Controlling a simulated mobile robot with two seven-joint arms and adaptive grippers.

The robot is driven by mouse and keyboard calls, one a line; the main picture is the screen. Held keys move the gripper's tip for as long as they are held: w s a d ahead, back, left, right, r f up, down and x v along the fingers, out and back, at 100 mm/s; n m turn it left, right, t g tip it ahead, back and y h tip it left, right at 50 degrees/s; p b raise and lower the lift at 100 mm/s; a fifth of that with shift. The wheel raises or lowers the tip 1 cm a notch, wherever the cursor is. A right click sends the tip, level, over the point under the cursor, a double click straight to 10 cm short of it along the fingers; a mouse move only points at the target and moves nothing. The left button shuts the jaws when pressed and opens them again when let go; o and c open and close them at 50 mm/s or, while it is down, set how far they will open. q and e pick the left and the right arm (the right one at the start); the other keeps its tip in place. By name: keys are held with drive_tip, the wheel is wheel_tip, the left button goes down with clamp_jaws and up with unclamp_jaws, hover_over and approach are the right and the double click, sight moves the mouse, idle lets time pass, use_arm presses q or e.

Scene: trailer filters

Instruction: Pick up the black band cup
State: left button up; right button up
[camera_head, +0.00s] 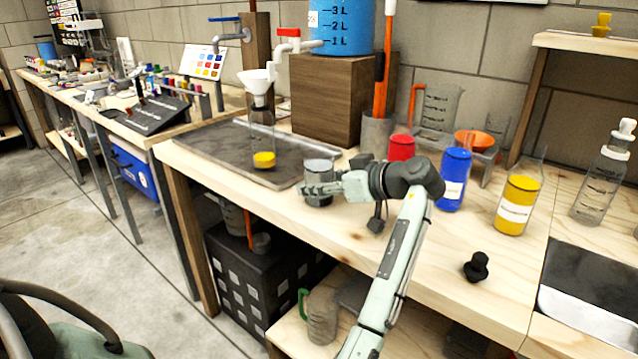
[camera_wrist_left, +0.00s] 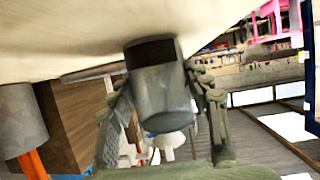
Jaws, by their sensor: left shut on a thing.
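The black band cup (camera_head: 318,167) is a small grey cup at the front of the wooden bench, just right of the metal tray. In the left wrist view the cup (camera_wrist_left: 163,100) shows a dark band at the end nearest the bench top. My left gripper (camera_head: 316,188) is shut on the cup, with one finger on each side of its body. The left gripper (camera_wrist_left: 160,92) also shows in the left wrist view. The cup's band end is at or very near the bench top; I cannot tell whether it touches. My right gripper is not in view.
A black stopper (camera_head: 477,266) lies near the front edge.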

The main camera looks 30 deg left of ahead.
use_arm(q)
drive_tip(key=shift+r, duration=0.25)
drive_tip(key=shift+r, duration=1.8)
drive_tip(key=s+a+r+b, duration=0.1)
drive_tip(key=s+a+r, duration=0.6)
drive_tip(key=a, duration=0.2)
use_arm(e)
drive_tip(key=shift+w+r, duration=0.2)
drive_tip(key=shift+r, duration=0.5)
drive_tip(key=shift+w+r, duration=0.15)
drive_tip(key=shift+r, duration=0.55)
use_arm(q)
drive_tip(key=shift+s, duration=0.2)
drive_tip(key=shift+f, duration=0.1)
